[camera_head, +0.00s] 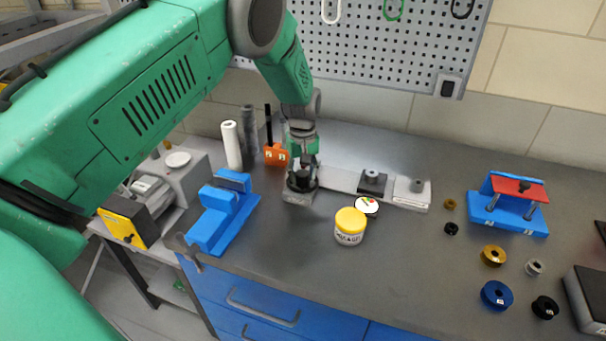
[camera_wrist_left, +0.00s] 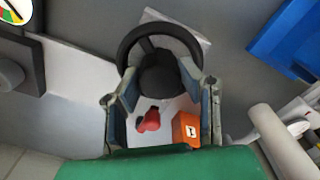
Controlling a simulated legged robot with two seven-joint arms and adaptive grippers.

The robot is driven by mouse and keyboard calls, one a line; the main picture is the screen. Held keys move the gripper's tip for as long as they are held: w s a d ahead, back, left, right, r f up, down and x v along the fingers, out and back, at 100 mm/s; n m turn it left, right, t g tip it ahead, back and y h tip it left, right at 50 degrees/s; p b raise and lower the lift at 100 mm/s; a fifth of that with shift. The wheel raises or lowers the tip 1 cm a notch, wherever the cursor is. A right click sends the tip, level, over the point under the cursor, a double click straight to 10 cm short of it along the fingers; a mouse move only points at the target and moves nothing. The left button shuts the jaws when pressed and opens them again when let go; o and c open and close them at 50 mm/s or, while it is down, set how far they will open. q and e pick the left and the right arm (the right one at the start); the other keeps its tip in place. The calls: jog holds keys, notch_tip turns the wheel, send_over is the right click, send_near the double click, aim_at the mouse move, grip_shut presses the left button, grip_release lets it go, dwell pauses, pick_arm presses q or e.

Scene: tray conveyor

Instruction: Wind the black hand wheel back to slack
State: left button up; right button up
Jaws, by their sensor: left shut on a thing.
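The black hand wheel (camera_head: 301,184) sits on a grey block at the left end of a pale rail (camera_head: 340,179). In the left wrist view its black rim (camera_wrist_left: 160,29) curves around the far side of a dark hub. My left gripper (camera_head: 301,170) points down over the wheel from above. In the wrist view the fingers of my left gripper (camera_wrist_left: 161,77) are closed on both sides of the hub, inside the rim. The fingers hide part of the wheel, and I cannot tell its turn angle. My right gripper is out of view.
A blue vise (camera_head: 222,213) stands left of the wheel, with an orange block (camera_head: 275,154) behind it. A yellow-lidded jar (camera_head: 350,226) stands at the front right. A blue-and-red fixture (camera_head: 508,204) and several small rings lie farther right. A pegboard hangs behind.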

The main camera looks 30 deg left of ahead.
aim_at(303, 172)
pick_arm(q)
jog(key=shift+f, duration=0.1)
jog(key=o, duration=1.1)
notch_tip(303, 172, up, 12)
jog(key=shift+w, duration=0.1)
jog(key=shift+f, duration=0.1)
